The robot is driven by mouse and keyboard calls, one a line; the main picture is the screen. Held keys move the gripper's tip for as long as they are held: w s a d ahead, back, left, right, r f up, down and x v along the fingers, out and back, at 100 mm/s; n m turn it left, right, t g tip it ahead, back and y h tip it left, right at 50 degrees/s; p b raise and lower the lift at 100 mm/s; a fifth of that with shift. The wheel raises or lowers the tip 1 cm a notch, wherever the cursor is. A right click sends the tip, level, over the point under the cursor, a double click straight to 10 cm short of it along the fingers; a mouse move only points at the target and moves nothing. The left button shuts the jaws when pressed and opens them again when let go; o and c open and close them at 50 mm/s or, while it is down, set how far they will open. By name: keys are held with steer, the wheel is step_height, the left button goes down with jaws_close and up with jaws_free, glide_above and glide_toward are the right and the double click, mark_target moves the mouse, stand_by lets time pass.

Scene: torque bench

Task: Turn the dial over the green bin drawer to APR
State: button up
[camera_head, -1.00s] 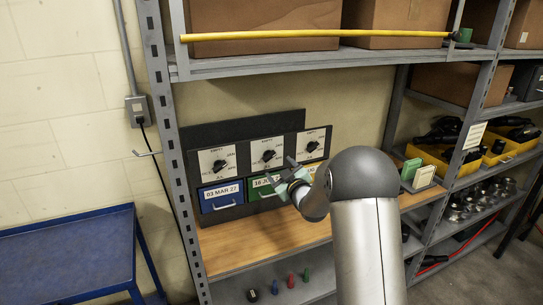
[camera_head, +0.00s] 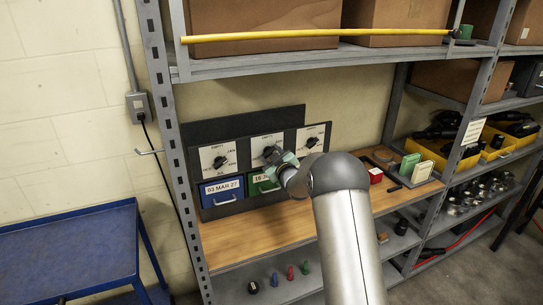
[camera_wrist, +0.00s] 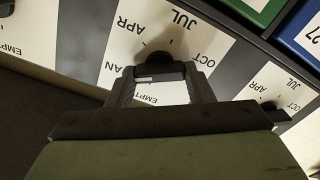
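The dial (camera_head: 269,152) over the green bin drawer is a black knob on a white plate, the middle of three. The green bin drawer (camera_head: 262,184) is partly hidden by my gripper (camera_head: 276,160). In the wrist view my gripper (camera_wrist: 160,73) has its two fingers on either side of the dial (camera_wrist: 158,58). A dark bar with a white mark spans between the fingertips; I cannot tell if they press on it. The plate's JUL, APR, OCT and EMPTY labels show, turned over. The knob's pointing direction is unclear.
Similar dials sit left (camera_head: 219,161) and right (camera_head: 311,142), the left over a blue drawer (camera_head: 222,191). The wooden shelf (camera_head: 240,238) in front is mostly clear. Small boxes stand to its right. A yellow bar (camera_head: 315,34) runs along the upper shelf.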

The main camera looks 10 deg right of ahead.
steer(key=shift+f+m+b, duration=0.15)
steer(key=shift+m+b, duration=0.25)
steer(key=shift+b, duration=0.25)
steer(key=m+b, duration=0.6)
steer(key=m, duration=0.1)
steer(key=shift+d, duration=0.1)
steer(key=shift+m+b, duration=0.7)
steer(key=shift+m, duration=1.3)
steer(key=o, duration=1)
